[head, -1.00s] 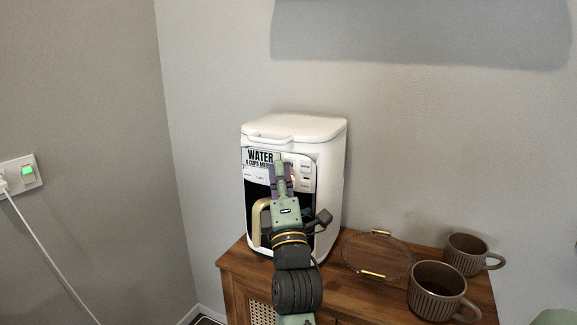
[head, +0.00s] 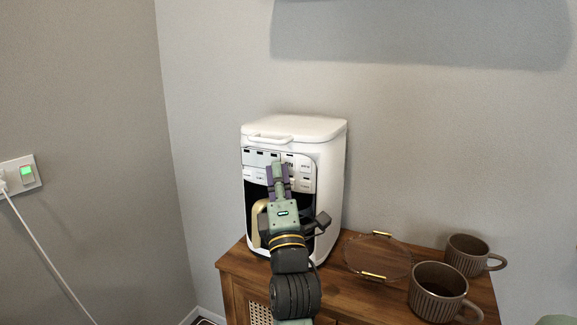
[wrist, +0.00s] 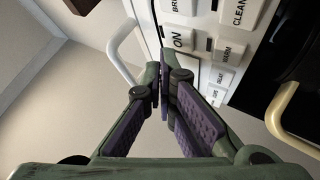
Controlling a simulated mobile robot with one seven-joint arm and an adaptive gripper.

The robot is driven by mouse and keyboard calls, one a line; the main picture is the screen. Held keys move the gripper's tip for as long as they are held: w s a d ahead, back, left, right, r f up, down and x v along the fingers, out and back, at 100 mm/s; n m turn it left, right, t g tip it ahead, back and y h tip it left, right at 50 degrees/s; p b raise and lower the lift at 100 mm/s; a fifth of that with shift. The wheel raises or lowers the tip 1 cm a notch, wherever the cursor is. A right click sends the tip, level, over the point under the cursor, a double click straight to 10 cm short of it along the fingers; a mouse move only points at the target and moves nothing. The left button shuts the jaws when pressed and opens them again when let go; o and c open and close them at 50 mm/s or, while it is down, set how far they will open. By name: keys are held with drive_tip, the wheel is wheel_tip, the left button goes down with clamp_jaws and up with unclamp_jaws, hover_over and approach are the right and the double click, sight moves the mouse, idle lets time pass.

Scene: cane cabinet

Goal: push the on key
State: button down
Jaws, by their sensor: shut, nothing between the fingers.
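The white coffee machine (head: 330,180) stands on the wooden cabinet, its key panel facing me. In the wrist view the white ON key (wrist: 182,40) shows just above and right of my fingertips. My gripper (wrist: 162,72) is shut and empty, its tips close to the panel; I cannot tell whether they touch the key. In the head view my gripper (head: 278,166) covers part of the panel, and I cannot pick out the ON key there. A CLEAN key (wrist: 238,12) and a WARM key (wrist: 229,50) lie right of it in the wrist view.
The gold carafe handle (head: 262,218) is below the panel, beside my gripper. A glass tray (head: 375,275) and two brown mugs (head: 437,290) (head: 467,254) stand right on the cabinet (head: 245,262). A wall switch (head: 27,174) is at left.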

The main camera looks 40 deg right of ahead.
drive_tip(key=s+a, duration=0.2)
drive_tip(key=a, duration=0.3)
drive_tip(key=shift+a+b, duration=0.3)
drive_tip(key=shift+b, duration=0.1)
drive_tip(key=shift+s, duration=0.1)
